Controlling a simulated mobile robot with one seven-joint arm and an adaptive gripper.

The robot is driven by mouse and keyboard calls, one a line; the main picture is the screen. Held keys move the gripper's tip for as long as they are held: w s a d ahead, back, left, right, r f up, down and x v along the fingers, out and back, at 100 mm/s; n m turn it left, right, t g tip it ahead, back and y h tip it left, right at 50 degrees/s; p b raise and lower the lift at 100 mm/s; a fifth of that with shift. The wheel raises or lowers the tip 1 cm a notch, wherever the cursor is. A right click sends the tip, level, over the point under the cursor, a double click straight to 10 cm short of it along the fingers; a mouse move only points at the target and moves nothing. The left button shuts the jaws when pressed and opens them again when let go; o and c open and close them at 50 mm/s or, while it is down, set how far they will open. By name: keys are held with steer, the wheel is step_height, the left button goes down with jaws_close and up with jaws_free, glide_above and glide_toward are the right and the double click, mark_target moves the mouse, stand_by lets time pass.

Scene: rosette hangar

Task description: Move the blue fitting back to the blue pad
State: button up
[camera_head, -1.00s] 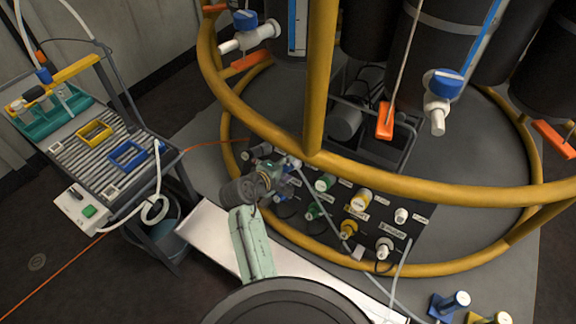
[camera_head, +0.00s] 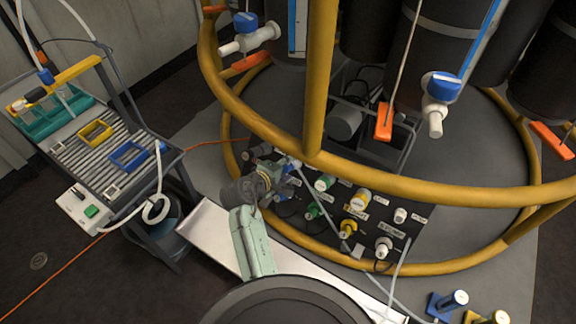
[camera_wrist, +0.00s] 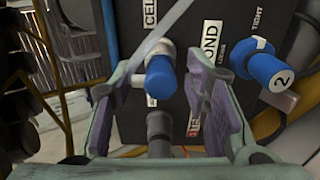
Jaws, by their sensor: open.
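In the wrist view, a blue fitting (camera_wrist: 160,80) with a white part lies between the fingers of my gripper (camera_wrist: 154,98). The fingers are open, with visible gaps on both sides. A second blue fitting marked 2 (camera_wrist: 268,68) sits to the right, outside the jaws. In the head view, my gripper (camera_head: 284,180) is at the left part of the black fitting panel and partly hides the blue pieces there. A blue square frame (camera_head: 128,156) lies on the ribbed cart top. A blue block (camera_head: 441,307) holding a post stands at the bottom right. I cannot tell which is the pad.
The black panel (camera_head: 330,226) carries several green, yellow and white fittings. A yellow rail (camera_head: 430,187) passes just above it. A thin grey hose (camera_wrist: 160,32) crosses the wrist view. A yellow frame (camera_head: 95,131) lies beside the blue one. A yellow block (camera_head: 478,318) stands by the blue block.

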mark_target(285, 169)
steer(key=shift+c, duration=0.3)
jaws_close()
steer(key=shift+r, duration=0.1)
stand_by(0.5)
steer(key=shift+p+v, duration=2.35)
steer(key=shift+v, duration=0.6)
steer(key=shift+s, duration=0.1)
